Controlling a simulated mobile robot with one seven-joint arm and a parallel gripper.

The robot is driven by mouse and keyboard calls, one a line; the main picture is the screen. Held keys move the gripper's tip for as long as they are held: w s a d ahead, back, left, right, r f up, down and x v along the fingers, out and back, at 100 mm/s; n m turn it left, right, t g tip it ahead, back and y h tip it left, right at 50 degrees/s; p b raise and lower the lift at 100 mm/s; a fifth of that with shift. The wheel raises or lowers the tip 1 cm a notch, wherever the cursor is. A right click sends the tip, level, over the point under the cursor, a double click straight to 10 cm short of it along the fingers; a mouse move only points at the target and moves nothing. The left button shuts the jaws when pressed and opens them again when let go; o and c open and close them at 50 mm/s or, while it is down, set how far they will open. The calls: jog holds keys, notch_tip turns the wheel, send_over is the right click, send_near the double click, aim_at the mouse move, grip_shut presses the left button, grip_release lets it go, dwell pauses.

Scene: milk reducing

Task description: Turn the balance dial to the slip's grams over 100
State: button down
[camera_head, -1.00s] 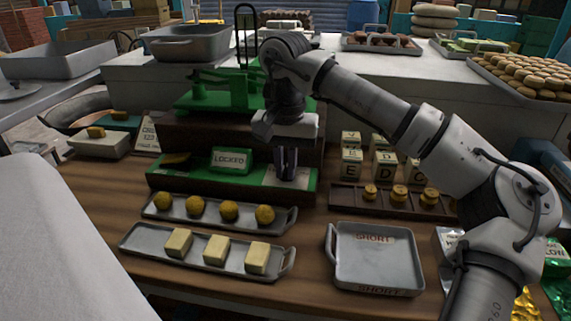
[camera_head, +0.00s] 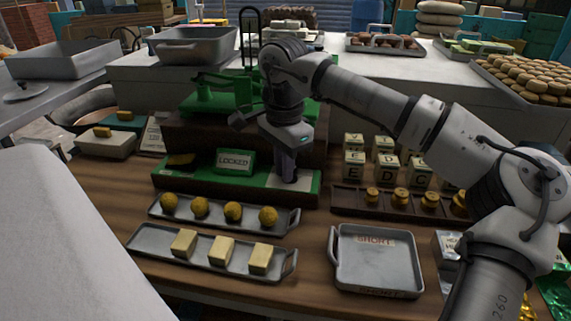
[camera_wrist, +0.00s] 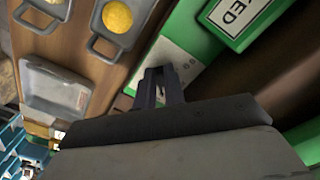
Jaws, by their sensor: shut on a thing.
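The green balance (camera_head: 225,95) stands on a dark block at the back of the table. In front of it is a green base (camera_head: 215,188) with a sign reading LOCKED (camera_head: 234,161) and a pale plate (camera_head: 306,181) at its right end. My gripper (camera_head: 287,174) points down over this plate. It is shut on what appears to be the balance dial, mostly hidden between the fingers in the wrist view (camera_wrist: 160,80). The dial's reading cannot be made out. A pale card (camera_head: 153,134) with lettering stands left of the balance; its text is not readable.
A tray of yellow balls (camera_head: 293,222) and a tray of pale blocks (camera_head: 140,240) lie in front. An empty tray marked SHORT (camera_head: 375,268) is right of them. Lettered cubes (camera_head: 354,164) and a rack of brass weights (camera_head: 345,199) stand to the right.

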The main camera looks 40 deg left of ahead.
jog(key=shift+w+a+m, duration=0.1)
jog(key=shift+a+m, duration=0.05)
jog(key=shift+m, duration=1.45)
jog(key=c, duration=1.5)
grip_release()
jog(key=shift+r, duration=0.15)
notch_tip(320, 180, up, 14)
jog(key=shift+f, duration=0.2)
